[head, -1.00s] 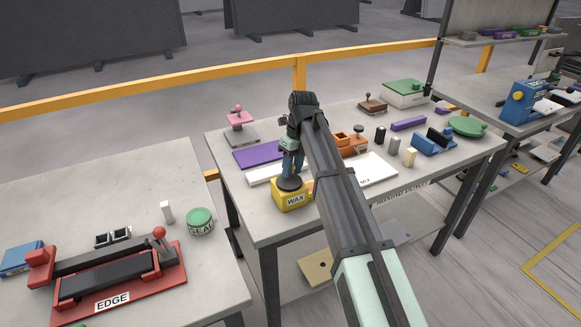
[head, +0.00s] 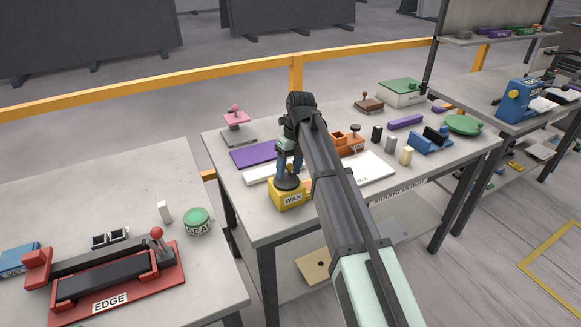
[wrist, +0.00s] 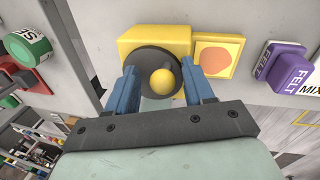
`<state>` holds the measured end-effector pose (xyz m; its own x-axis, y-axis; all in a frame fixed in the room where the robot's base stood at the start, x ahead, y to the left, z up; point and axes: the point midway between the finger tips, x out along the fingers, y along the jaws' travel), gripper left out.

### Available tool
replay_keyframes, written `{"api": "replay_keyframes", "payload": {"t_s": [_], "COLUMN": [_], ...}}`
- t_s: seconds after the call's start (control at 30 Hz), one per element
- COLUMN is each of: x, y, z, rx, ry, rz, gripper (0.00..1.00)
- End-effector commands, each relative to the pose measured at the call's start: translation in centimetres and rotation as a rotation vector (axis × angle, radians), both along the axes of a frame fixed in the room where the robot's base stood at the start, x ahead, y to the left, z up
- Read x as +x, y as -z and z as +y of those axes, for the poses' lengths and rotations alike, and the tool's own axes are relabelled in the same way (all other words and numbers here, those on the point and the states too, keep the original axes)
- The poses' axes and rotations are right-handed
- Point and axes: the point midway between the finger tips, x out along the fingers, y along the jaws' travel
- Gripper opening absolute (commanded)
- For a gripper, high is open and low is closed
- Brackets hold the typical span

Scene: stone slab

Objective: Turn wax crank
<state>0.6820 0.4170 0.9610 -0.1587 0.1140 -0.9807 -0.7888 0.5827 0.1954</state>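The wax box (head: 291,200) is a yellow block labelled WAX at the front left of the middle table. A dark round crank disc (wrist: 148,82) with a yellow knob (wrist: 162,82) is on it; in the wrist view the box (wrist: 150,40) shows behind the disc. My gripper (head: 288,176) points down over the disc. In the wrist view its blue fingers (wrist: 164,88) are spread on either side of the disc and knob. I see a gap between each finger and the knob; contact with the disc rim cannot be told.
A patch with an orange circle (wrist: 216,58) and a purple FELT block (wrist: 282,66) are right of the wax box in the wrist view. A red EDGE press (head: 115,285) and green BEAT button (head: 197,221) stand on the left table. A white board (head: 370,172) lies right of my arm.

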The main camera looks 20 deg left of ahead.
Motion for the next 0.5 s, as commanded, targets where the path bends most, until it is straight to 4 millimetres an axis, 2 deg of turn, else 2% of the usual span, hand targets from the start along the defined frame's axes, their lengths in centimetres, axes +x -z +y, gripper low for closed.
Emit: {"api": "replay_keyframes", "payload": {"t_s": [0.5], "x": [0.31], "y": [-0.2], "z": [-0.11], "rx": [0.001], "ry": [0.003], "rz": [-0.003], "gripper": [0.5]}}
